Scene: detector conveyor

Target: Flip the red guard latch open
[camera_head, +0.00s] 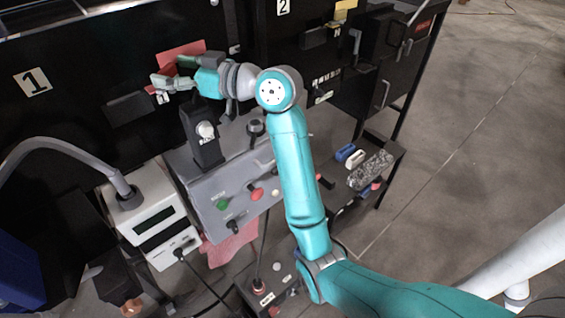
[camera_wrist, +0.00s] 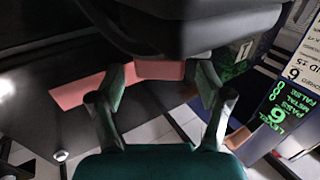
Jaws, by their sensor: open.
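My gripper (camera_head: 166,84) is open in front of the black panel marked 1, with its fingers pointing left. In the wrist view my gripper (camera_wrist: 160,78) has its two fingers spread apart. A flat pink-red piece (camera_wrist: 160,69) shows between the fingertips, below a dark block; I cannot tell whether either finger touches it. A red plate (camera_head: 181,53) shows on the panel just behind and above my gripper, partly hidden by it. I cannot tell for certain which red part is the guard latch, or its hinge position.
A grey control box (camera_head: 190,180) with green and red knobs stands below my arm. A white meter (camera_head: 150,220) is at the lower left, with a grey curved pipe (camera_head: 60,145) beside it. A label board (camera_wrist: 275,110) is at the right in the wrist view. Open floor lies right.

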